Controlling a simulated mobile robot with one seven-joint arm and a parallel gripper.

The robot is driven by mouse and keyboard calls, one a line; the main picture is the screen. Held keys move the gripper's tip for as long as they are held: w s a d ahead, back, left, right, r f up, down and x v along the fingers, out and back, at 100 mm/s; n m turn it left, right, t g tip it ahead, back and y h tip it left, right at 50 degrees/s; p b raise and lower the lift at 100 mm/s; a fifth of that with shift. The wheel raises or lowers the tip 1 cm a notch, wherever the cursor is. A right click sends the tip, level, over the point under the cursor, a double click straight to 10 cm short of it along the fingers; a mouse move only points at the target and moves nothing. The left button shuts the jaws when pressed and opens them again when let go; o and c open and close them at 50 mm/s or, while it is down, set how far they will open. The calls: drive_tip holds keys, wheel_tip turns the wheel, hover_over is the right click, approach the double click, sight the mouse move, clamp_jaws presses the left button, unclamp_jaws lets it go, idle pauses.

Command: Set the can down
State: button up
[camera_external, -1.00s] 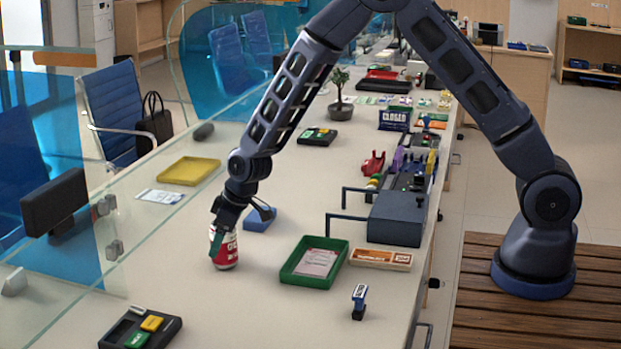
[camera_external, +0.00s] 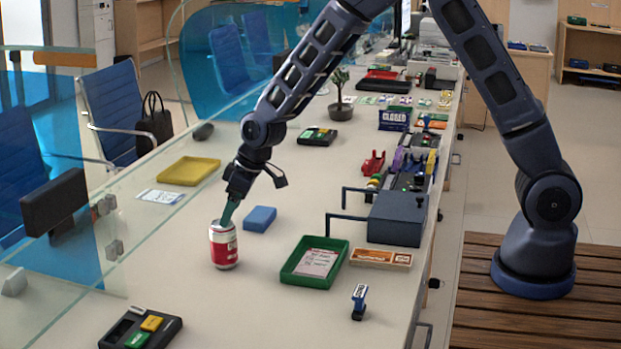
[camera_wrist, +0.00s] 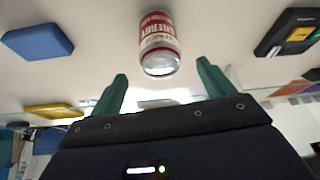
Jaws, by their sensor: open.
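The red and white can (camera_external: 224,246) stands upright on the counter (camera_external: 262,318), left of the green tray. In the wrist view the can (camera_wrist: 159,42) lies beyond my fingertips, between their lines, with clear space around it. My gripper (camera_external: 228,212) is just above the can's top in the external view, its fingers pointing down. In the wrist view my gripper (camera_wrist: 160,82) has its two green fingers spread wide with nothing between them. The far side of the can is hidden.
A blue block (camera_external: 260,219) sits right of the can, and a green tray (camera_external: 333,269) with a paper stands further right. A yellow tray (camera_external: 189,171) is behind. A black tray (camera_external: 140,328) with colored pieces lies at the front left. A glass screen runs along the left.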

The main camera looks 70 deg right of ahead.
drive_tip(key=s+r, duration=2)
drive_tip(key=r, duration=0.3)
drive_tip(key=s+d+r+m, duration=0.1)
drive_tip(key=s+r, duration=0.1)
drive_tip(key=s, duration=1.1)
drive_tip(key=s+d+r, duration=0.1)
drive_tip(key=s+r, duration=0.2)
drive_tip(key=s, duration=1)
drive_tip(key=shift+d+r+m+h, duration=0.2)
drive_tip(key=shift+d+m+h, duration=0.1)
drive_tip(key=shift+m, duration=0.1)
